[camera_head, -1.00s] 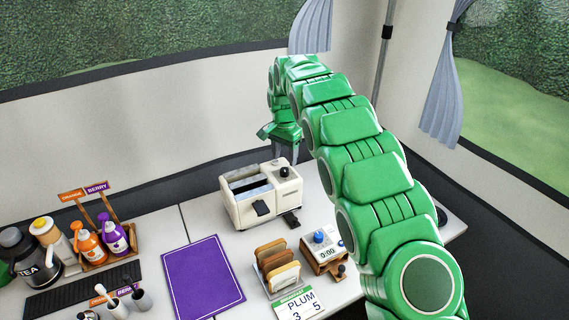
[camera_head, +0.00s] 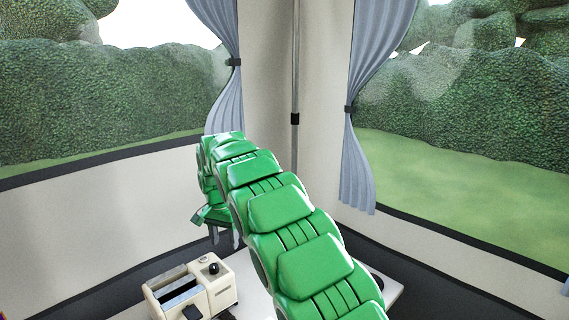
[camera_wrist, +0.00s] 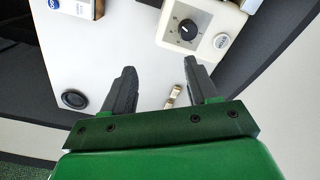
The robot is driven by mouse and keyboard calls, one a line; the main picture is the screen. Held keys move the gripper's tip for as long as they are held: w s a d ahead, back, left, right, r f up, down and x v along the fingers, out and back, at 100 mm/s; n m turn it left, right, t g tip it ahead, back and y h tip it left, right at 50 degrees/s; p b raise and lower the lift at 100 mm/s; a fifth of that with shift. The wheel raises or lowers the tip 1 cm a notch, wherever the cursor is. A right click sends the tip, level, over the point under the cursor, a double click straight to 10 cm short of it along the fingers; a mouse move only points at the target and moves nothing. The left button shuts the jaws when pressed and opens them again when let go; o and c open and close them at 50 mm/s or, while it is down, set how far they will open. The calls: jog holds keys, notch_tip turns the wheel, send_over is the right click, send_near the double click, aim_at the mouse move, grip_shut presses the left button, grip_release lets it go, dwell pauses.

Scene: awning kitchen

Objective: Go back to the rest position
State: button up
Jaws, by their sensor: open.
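My gripper (camera_head: 227,234) hangs at the end of my green arm, above and behind the right side of the cream toaster (camera_head: 222,290) in the head view. In the wrist view my gripper (camera_wrist: 160,68) has its two dark fingers spread apart with nothing held between them. The toaster's cream panel (camera_wrist: 207,42) with a black knob shows beyond the fingertips. The fingers look apart from it. The lower part of the toaster is cut off in the head view.
The white table (camera_wrist: 115,50) carries a black round item (camera_wrist: 75,99), a small beige piece (camera_wrist: 173,96) and a wooden box (camera_wrist: 88,8) at the top edge. Tent walls, a grey pole (camera_head: 295,90) and blue curtains (camera_head: 357,150) stand behind.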

jog(key=s+d+r, duration=0.5)
jog(key=s+d, duration=0.3)
jog(key=d, duration=0.4)
jog(key=s+d+r, duration=0.5)
jog(key=s+d, duration=0.4)
jog(key=d, duration=0.3)
jog(key=s+d+f+n, duration=0.1)
jog(key=s+d, duration=0.2)
jog(key=s, duration=0.7)
jog(key=s+d+f+n+g, duration=0.1)
jog(key=s+d, duration=0.3)
jog(key=s, duration=0.7)
jog(key=s+d+f+n, duration=0.1)
jog(key=s+d, duration=0.3)
jog(key=s, duration=0.7)
jog(key=shift+f+g, duration=0.4)
jog(key=shift+f, duration=0.35)
jog(key=shift+c, duration=0.3)
